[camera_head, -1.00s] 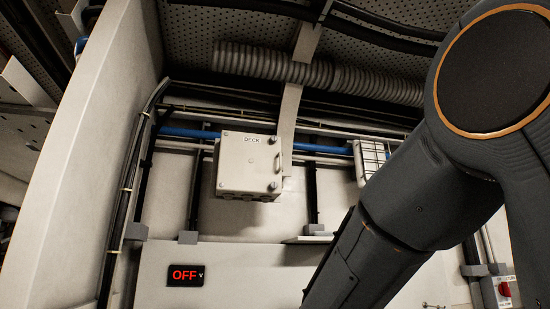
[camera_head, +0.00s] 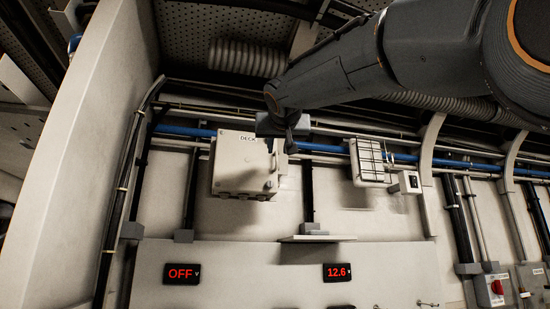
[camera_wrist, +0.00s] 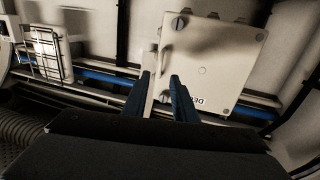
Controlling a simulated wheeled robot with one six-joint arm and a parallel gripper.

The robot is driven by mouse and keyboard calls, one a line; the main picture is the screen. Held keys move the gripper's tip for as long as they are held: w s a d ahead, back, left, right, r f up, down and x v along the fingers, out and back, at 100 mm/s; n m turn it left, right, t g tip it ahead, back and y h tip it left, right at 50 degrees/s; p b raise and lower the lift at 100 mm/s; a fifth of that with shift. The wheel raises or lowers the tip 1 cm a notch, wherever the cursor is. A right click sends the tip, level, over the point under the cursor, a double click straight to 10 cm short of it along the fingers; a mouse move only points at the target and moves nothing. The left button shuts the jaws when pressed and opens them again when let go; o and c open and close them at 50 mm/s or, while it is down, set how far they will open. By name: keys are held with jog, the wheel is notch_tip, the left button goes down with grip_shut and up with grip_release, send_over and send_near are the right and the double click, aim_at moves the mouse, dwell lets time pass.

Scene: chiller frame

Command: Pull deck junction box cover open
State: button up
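The deck junction box (camera_head: 238,165) is a pale box on the back wall, marked DECK, and its cover looks shut. In the wrist view the cover (camera_wrist: 218,62) appears upside down, with screws at its corners and a small handle on the side nearest my fingers. My gripper (camera_head: 282,143) is at the upper right edge of the box in the head view and hides part of it. In the wrist view its two dark fingers (camera_wrist: 160,95) are apart, with a pale edge showing between them. I cannot tell whether they touch the box or handle.
A blue pipe (camera_head: 330,148) and other conduits run behind the box. A wire-caged lamp (camera_head: 370,162) is to its right, and a small shelf (camera_head: 305,239) lies below.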

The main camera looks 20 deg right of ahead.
jog(key=w+d+p, duration=0.1)
jog(key=w+p, duration=0.1)
jog(key=w, duration=0.4)
jog(key=shift+w+d, duration=0.2)
jog(key=shift+w, duration=0.1)
jog(key=shift+f, duration=0.1)
grip_shut()
dwell(1.0)
